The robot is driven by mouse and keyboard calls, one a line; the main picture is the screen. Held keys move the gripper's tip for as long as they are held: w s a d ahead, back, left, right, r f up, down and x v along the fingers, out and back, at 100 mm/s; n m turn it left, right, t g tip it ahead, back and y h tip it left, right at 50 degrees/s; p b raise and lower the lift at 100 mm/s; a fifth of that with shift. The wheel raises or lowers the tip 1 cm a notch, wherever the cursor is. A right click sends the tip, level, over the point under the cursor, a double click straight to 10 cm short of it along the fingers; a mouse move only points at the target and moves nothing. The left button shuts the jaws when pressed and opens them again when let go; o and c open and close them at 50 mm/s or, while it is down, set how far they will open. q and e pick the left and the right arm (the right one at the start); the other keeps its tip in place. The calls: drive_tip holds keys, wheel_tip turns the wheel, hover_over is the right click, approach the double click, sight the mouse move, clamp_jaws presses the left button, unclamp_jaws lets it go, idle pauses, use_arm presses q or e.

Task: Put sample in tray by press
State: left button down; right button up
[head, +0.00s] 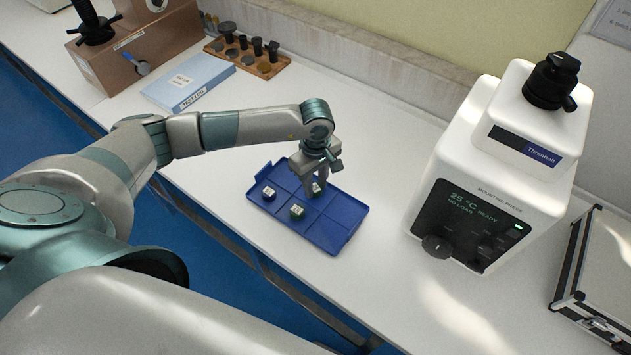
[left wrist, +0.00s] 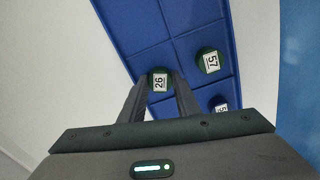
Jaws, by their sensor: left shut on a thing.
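A blue divided tray (head: 328,237) lies on the white bench beside the white mounting press (head: 480,190). My left gripper (head: 316,188) reaches down over the tray's far middle part, shut on a small green sample (head: 317,188) with a white label. In the left wrist view that sample (left wrist: 159,81) reads 26 and sits between the fingertips; I cannot tell whether it touches the tray floor. A second sample (head: 297,211), labelled 57 in the left wrist view (left wrist: 210,61), stands in a near compartment. My right gripper is out of view.
A blue binder (head: 190,82) and a wooden rack (head: 246,55) of dark parts lie at the back left, near a brown machine (head: 138,45). A black-edged case (head: 600,270) stands at the right. Bare bench lies between tray and press.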

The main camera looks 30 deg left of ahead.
sight(316, 187)
use_arm(q)
drive_tip(key=shift+f, duration=0.1)
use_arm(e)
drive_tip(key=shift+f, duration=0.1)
use_arm(q)
drive_tip(key=shift+f, duration=0.1)
drive_tip(key=c, duration=1.6)
unclamp_jaws()
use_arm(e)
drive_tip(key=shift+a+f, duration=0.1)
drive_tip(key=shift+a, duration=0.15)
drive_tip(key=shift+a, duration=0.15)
